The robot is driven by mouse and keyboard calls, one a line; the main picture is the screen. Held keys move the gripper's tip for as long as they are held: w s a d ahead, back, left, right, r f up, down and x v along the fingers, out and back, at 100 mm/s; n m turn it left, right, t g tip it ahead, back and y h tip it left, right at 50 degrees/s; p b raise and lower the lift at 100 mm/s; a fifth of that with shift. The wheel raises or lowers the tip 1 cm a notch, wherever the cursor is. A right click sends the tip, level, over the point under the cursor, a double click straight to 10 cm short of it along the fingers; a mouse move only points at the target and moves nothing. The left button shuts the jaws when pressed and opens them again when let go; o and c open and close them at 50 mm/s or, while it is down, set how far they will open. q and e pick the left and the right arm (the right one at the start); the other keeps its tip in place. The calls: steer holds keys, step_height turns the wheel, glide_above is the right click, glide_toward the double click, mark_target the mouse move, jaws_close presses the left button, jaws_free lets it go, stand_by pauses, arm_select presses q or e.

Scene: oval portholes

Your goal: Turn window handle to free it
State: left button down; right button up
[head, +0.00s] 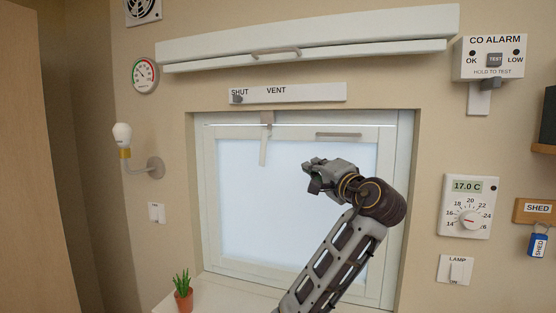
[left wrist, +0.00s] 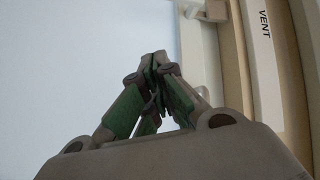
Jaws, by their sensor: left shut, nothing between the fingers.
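The white window handle (head: 264,148) hangs straight down from a brownish mount at the top left of the window frame. Part of what looks like the handle and its mount (left wrist: 205,10) shows at the top edge of the left wrist view. My left gripper (head: 312,178) is in front of the pane, to the right of the handle and a little lower, apart from it. Its green-padded fingers (left wrist: 158,92) are shut with nothing between them. The window (head: 290,200) sits closed in its recess. My right gripper is not in view.
A fixed bar (head: 338,134) is on the sash's top rail. Above the recess is a SHUT/VENT slider strip (head: 310,93), then a white hopper flap (head: 330,50) with a pull. Space between gripper and handle looks clear.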

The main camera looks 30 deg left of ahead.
mark_target(266, 141)
arm_select(q)
steer(key=shift+s+a+f+m+g+y, duration=0.1)
steer(key=shift+s+a+m+g, duration=0.15)
steer(key=shift+m, duration=0.45)
steer(key=shift+s+a+f+m+g+y, duration=0.15)
steer(key=shift+s+m+g, duration=0.1)
steer(key=shift+m, duration=0.45)
steer(key=shift+s+a+f+m+g+y, duration=0.15)
steer(key=shift+s+m+g, duration=0.1)
steer(key=shift+m, duration=0.45)
steer(key=shift+r, duration=0.1)
steer(key=p+x, duration=0.3)
steer(key=x, duration=0.7)
steer(key=shift+s+a+r+p, duration=0.1)
steer(key=shift+a+p, duration=0.4)
steer(key=shift+a, duration=0.4)
steer(key=shift+s+a+p, duration=0.3)
steer(key=shift+a+p, duration=0.05)
steer(key=shift+a, duration=0.7)
